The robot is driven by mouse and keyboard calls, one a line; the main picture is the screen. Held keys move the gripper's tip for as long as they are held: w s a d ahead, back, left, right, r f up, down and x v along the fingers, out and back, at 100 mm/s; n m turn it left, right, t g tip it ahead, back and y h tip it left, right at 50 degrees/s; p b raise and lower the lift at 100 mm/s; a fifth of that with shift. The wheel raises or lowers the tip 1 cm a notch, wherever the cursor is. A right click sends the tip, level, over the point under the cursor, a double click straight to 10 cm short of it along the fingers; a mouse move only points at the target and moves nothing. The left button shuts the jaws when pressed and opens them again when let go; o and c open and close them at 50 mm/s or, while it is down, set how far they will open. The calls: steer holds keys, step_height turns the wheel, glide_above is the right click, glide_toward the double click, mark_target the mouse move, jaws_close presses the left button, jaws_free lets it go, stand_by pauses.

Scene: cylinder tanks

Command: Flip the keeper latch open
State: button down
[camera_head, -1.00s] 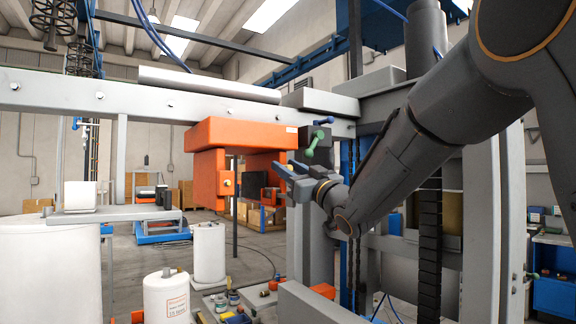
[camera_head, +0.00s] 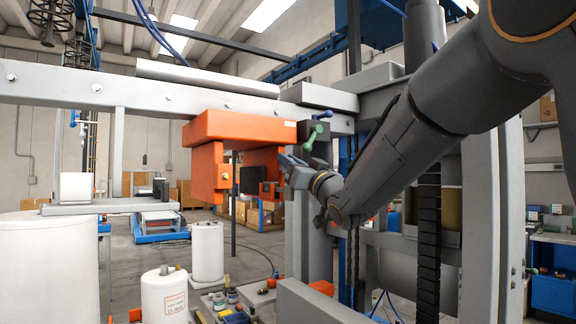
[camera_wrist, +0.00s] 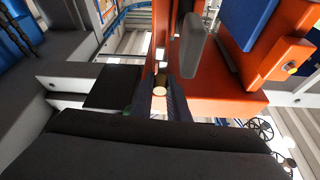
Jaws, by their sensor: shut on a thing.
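My gripper (camera_head: 284,160) is at the right side of the orange bracket (camera_head: 238,127) in the head view. In the wrist view my gripper (camera_wrist: 160,96) has its dark fingers closed around a small part with a round tan end (camera_wrist: 159,91), which appears to be the keeper latch's handle. The rest of that part is hidden between the fingers. The orange body (camera_wrist: 222,95) is just to the right of the fingers. A flat grey lever (camera_wrist: 192,46) and a blue block (camera_wrist: 246,18) are beyond it. The latch's angle cannot be made out.
A grey beam (camera_head: 60,85) runs across the top. White tanks (camera_head: 164,296) stand below left. A grey post (camera_head: 319,225) stands below the gripper.

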steer(key=c, duration=1.7)
jaws_free()
steer(key=shift+d, duration=0.1)
steer(key=b+v, duration=0.3)
steer(key=v, duration=0.4)
steer(key=shift+s+d+f, duration=0.15)
steer(key=shift+s+f, duration=0.05)
steer(key=shift+s, duration=0.1)
